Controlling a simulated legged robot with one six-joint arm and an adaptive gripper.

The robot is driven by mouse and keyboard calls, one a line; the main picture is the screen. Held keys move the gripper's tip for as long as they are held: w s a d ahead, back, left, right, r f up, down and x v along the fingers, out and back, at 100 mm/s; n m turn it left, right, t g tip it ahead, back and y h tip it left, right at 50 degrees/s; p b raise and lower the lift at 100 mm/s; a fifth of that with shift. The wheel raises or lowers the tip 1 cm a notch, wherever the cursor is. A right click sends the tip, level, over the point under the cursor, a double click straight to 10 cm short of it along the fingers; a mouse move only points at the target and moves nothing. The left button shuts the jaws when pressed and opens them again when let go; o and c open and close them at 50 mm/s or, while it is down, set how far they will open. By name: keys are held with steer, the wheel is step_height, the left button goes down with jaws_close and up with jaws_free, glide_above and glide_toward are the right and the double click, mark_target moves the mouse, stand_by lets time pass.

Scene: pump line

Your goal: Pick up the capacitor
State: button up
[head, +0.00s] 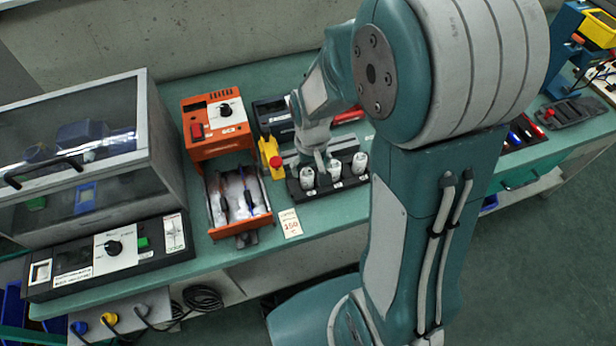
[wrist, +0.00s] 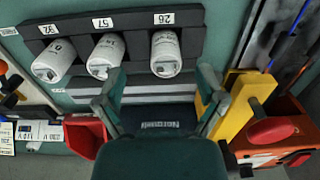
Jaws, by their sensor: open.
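Three white cylindrical capacitors stand in a black rack (wrist: 130,18) with number tags that read 26, 57 and 92 in the wrist view. They are the one by 26 (wrist: 166,54), the middle one (wrist: 105,55) and the one by 92 (wrist: 52,62). In the head view they show as the left (head: 307,178), middle (head: 333,171) and right (head: 359,163) ones. My gripper (wrist: 160,84) is open and empty, its fingers spread on the near side of the 26 capacitor and apart from it.
A yellow block with a red button (head: 272,157) stands close left of the rack. Further left are an orange unit (head: 217,122) and an orange drawer (head: 240,200). A clear-lidded cabinet (head: 85,155) fills the bench's left end.

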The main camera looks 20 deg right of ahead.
mark_target(307, 171)
steer(key=f, duration=0.3)
steer(key=w+a+f, duration=0.1)
steer(key=shift+f, duration=0.2)
steer(key=shift+d+f, duration=0.1)
steer(key=shift+f, duration=0.15)
steer(key=shift+d, duration=0.1)
steer(key=shift+c, duration=0.6)
jaws_close()
